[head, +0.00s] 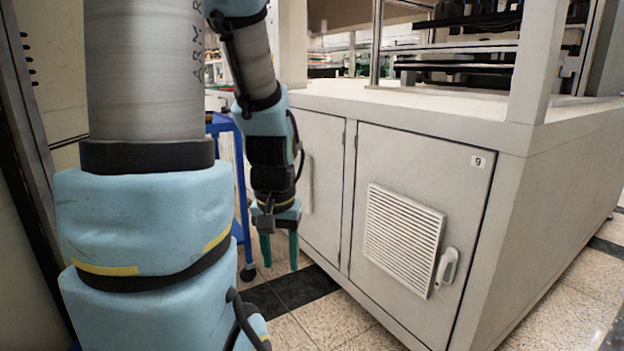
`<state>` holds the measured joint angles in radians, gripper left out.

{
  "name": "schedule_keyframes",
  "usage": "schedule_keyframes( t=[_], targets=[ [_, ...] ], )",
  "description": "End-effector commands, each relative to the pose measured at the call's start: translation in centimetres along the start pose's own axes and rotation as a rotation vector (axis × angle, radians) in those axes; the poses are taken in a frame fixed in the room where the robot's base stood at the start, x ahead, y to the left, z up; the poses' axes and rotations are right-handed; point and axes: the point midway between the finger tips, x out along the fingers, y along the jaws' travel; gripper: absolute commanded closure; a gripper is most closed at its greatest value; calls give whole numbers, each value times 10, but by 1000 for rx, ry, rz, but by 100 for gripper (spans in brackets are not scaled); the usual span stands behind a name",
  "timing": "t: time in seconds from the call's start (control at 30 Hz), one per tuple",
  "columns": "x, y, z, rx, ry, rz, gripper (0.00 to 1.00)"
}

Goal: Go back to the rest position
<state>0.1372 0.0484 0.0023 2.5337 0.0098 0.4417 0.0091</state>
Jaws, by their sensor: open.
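My gripper (279,250) hangs at the end of my arm in the head view, left of the middle, pointing down. Its two green fingers are apart, with nothing between them. It is above the tiled floor, in front of the beige cabinet's left door. My own arm covers much of the left part of the view.
The large beige machine cabinet (400,160), with a vent grille (402,240) and a door handle (446,268), fills the right. A blue wheeled cart (240,190) stands behind my arm. Speckled floor tiles (335,318) with dark strips lie clear in front.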

Motion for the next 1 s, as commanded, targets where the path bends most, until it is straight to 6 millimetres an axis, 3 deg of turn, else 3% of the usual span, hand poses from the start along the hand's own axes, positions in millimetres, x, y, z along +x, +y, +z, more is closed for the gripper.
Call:
schedule_keyframes(
  t=[0.07, 0.47, 0.8, 1.0],
  targets=[
    [-7, -9, 8, -74, 30, 3, 50],
    [-88, -7, -4, -55, 22, 3, 50],
    [-191, -7, -16, -53, 21, 3, 50],
    [-239, -8, -22, -53, 21, 3, 50]
  ],
)
